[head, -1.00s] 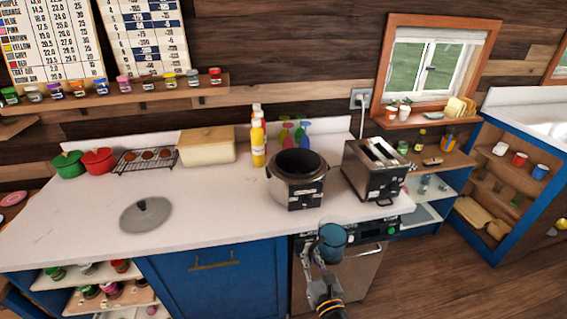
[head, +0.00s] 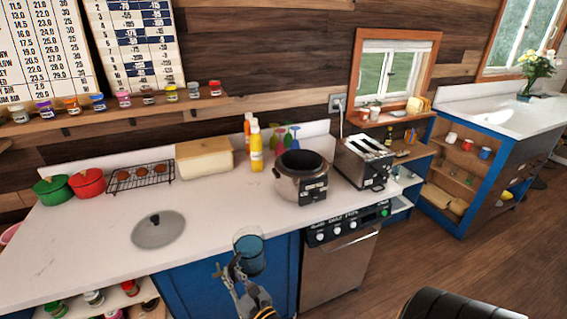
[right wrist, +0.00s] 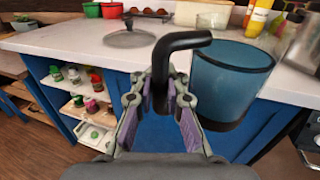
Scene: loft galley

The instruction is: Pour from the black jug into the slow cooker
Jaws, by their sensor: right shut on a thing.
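The jug is a see-through blue vessel (head: 250,252) with a black handle (right wrist: 162,75) in the right wrist view. My right gripper (head: 232,266) is shut on that handle and holds the jug roughly upright, in front of the counter's front edge. What is in the jug I cannot tell. The slow cooker (head: 313,189) is a silver pot with a dark, open top. It stands on the counter, beyond the jug and to its right in the head view. The jug is apart from it. My left gripper is not in view.
A grey lid (head: 160,232) lies on the counter (head: 95,240). A toaster (head: 362,164) stands right of the cooker. Yellow bottles (head: 256,152), a bread box (head: 204,160) and a cooling rack (head: 140,178) stand behind. The counter between lid and cooker is clear.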

